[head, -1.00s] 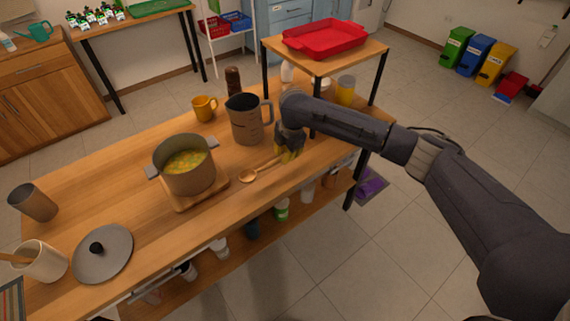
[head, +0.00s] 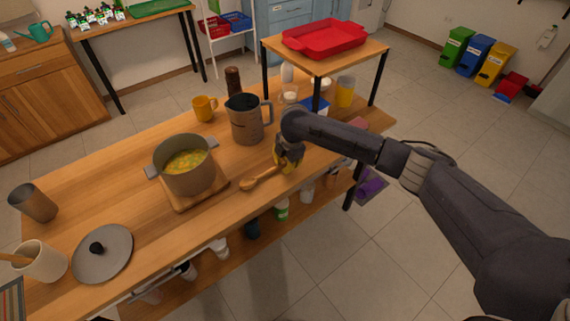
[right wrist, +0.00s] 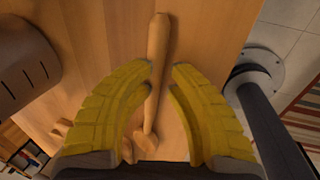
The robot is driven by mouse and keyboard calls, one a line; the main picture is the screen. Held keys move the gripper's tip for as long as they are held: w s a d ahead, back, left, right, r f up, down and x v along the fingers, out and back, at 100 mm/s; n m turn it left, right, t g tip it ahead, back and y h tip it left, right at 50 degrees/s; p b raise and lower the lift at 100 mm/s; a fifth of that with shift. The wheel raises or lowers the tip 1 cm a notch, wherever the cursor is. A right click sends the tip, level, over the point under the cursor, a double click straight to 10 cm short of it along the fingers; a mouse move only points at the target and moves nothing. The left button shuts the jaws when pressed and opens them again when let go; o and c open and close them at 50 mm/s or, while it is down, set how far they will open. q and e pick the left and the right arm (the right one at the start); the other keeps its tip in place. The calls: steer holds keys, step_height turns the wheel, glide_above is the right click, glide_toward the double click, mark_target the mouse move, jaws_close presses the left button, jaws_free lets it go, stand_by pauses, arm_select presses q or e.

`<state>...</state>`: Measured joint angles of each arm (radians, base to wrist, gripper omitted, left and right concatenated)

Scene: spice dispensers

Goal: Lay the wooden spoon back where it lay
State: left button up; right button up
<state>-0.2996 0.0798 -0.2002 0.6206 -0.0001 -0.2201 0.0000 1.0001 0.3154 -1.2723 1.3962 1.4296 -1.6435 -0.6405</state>
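The wooden spoon (head: 262,181) is at the front edge of the table, right of the pot, its bowl pointing left. My right gripper (head: 287,162) is over its handle end. In the right wrist view the spoon (right wrist: 158,55) runs between the two yellow fingers (right wrist: 160,72), whose tips close in on both sides of its handle. The gripper looks shut on it. The spoon appears slightly above the tabletop, but the height is hard to tell. My left gripper is in neither view.
A pot of soup (head: 186,165) stands on a wooden board (head: 205,196) left of the spoon. A large metal jug (head: 246,120) stands behind it. A raised shelf with a red tray (head: 324,39) is at the back right. A lid (head: 103,262) lies front left.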

steer(key=o, duration=0.3)
steer(key=shift+f, duration=0.15)
steer(key=v, duration=1.2)
steer(key=shift+a, duration=0.1)
